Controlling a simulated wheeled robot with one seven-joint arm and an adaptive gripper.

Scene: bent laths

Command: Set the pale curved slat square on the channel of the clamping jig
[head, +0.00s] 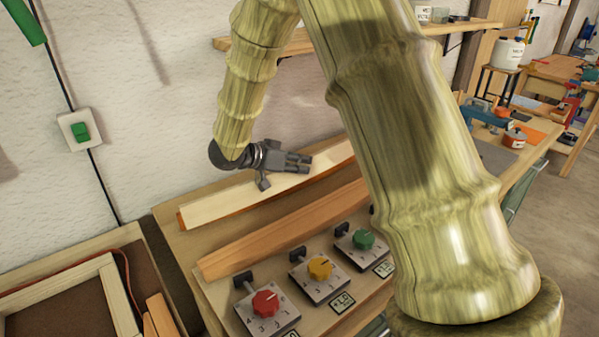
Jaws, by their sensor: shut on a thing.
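The pale curved slat (235,201) lies lengthwise along the back rail of the clamping jig (185,250), its left end near the jig's left edge. A strip of orange wood shows beneath its left end and along its lower edge. My gripper (306,163) is at the slat's middle-right part, shut on it. The fingertips and the contact are small, and the slat's far right end is hidden behind my arm. I cannot tell whether the slat rests fully in the channel or is slightly raised.
An orange wooden rail (285,232) runs in front of the slat. Red (265,303), yellow (320,267) and green (362,239) dials stand along the jig's front. A tray (130,235) with wood pieces is at left. The wall stands close behind, with a shelf (285,45) above.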

